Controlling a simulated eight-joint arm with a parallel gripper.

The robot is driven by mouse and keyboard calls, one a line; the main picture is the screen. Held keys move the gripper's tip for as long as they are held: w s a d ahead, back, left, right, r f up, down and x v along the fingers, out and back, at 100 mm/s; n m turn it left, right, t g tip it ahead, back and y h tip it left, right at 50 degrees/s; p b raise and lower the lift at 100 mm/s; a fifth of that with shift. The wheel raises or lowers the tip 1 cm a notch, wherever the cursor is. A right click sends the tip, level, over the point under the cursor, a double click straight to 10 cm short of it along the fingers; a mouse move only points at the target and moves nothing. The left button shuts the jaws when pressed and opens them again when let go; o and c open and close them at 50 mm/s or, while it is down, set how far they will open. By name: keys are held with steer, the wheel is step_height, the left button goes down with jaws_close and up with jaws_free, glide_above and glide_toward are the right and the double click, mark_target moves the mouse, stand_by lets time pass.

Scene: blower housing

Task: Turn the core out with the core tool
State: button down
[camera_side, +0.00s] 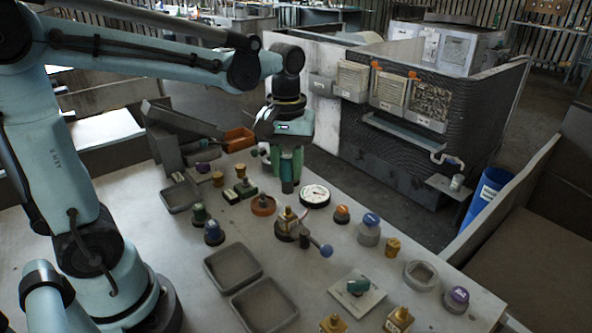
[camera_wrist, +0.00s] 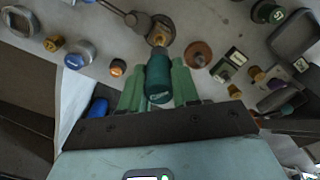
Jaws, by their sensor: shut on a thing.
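My gripper (camera_side: 288,165) has green fingers, which also show in the wrist view (camera_wrist: 158,88). It is shut on a dark teal cylindrical tool (camera_wrist: 158,78), which I take to be the core tool; its dark lower end (camera_side: 288,187) points down in the side view. The fitting also shows in the wrist view (camera_wrist: 160,35), just beyond the tool. The tool appears apart from it. I cannot make out the core inside the fitting.
A round white gauge (camera_side: 315,194) and a copper-coloured dish (camera_side: 263,205) lie close to the fitting. Several capped parts, such as a blue-topped grey one (camera_side: 369,228), stand around. Two empty grey trays (camera_side: 206,262) (camera_side: 233,303) lie at the front.

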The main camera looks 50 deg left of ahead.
mark_target(289, 190)
steer(key=m, duration=0.3)
steer(key=shift+m, duration=0.4)
steer(key=m, duration=0.3)
steer(key=shift+d+m, duration=0.1)
steer(key=shift+m, duration=0.3)
steer(key=m, duration=0.3)
steer(key=shift+m, duration=0.3)
steer(key=m, duration=0.3)
steer(key=shift+d+m, duration=0.1)
steer(key=shift+m, duration=0.2)
steer(key=shift+f, duration=1.5)
steer(key=shift+f, duration=1.5)
